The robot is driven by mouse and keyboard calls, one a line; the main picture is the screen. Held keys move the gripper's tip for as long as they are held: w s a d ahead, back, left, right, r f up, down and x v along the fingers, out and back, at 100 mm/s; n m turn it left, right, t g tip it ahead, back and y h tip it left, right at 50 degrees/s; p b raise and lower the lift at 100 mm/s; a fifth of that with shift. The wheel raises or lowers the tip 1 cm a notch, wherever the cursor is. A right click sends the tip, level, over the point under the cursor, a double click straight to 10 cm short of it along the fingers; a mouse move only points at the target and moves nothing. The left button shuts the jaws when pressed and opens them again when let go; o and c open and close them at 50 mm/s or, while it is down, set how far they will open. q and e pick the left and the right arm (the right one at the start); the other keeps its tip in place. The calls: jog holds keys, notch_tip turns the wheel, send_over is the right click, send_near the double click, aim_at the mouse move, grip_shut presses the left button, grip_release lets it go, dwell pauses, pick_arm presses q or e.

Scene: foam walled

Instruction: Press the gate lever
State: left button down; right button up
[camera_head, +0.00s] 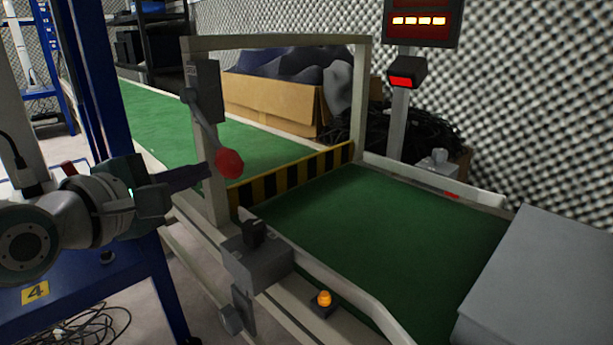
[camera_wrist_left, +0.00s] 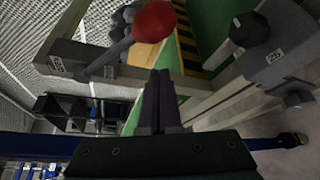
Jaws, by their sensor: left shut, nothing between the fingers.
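The gate lever (camera_head: 203,122) is a grey arm with a red knob (camera_head: 229,163), mounted on a grey box on the left post of the gate frame. It slants down to the right in the head view. My left gripper (camera_head: 207,174) is shut and empty, its fingertips close to the red knob on its left. I cannot tell whether they touch. In the left wrist view the shut fingers (camera_wrist_left: 160,84) point up, with the red knob (camera_wrist_left: 154,21) beyond the tips. The yellow-black striped gate (camera_head: 292,173) is low across the green belt. My right gripper is not in view.
The green conveyor (camera_head: 380,225) runs beyond and before the gate. A grey control box with a black knob (camera_head: 254,235) and an orange button (camera_head: 324,298) sit on the near rail. A red-lit signal (camera_head: 403,78) stands behind. A blue frame (camera_head: 93,75) stands left.

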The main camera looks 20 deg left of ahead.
pick_arm(q)
jog(key=d, duration=0.1)
jog(key=s+d+r, duration=0.1)
jog(key=d, duration=0.1)
jog(key=shift+s+r, duration=0.1)
jog(key=shift+r, duration=0.1)
